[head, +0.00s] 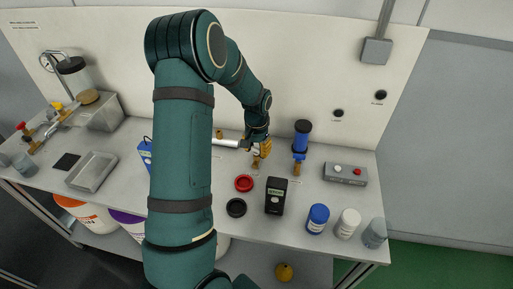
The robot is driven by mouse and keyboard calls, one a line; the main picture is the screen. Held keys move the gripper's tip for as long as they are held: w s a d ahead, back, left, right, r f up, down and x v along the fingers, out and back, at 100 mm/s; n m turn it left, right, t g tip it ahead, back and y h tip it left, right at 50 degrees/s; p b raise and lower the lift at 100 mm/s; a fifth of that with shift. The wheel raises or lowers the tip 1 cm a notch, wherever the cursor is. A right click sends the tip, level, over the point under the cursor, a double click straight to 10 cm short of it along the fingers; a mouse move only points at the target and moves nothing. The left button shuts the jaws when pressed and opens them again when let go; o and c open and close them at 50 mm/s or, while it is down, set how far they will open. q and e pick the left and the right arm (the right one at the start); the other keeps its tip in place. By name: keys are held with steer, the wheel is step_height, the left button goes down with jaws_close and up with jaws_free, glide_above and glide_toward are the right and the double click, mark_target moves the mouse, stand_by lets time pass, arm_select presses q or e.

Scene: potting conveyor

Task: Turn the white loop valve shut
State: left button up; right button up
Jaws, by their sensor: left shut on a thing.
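My left arm rises through the middle of the head view and bends down to the back of the bench. My left gripper (263,148) is shut on a small part at the right end of a white pipe (226,143). This part appears to be the white loop valve's handle; the fingers hide most of it, so its angle cannot be told. A small brass-coloured fitting (255,165) shows just below the fingers. My right gripper is not in view.
A black meter (276,196), red ring (244,183) and black ring (236,207) lie in front. A button box (345,174) and several jars stand right. A grey tray (92,171) is left.

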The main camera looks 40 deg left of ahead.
mark_target(256, 148)
arm_select(q)
steer(key=shift+n+p, duration=0.3)
steer(key=shift+n, duration=1.4)
steer(key=o, duration=1.2)
steer(key=shift+r, duration=0.15)
step_height(256, 148, up, 12)
steer(key=shift+s+f, duration=0.1)
steer(key=shift+f, duration=0.1)
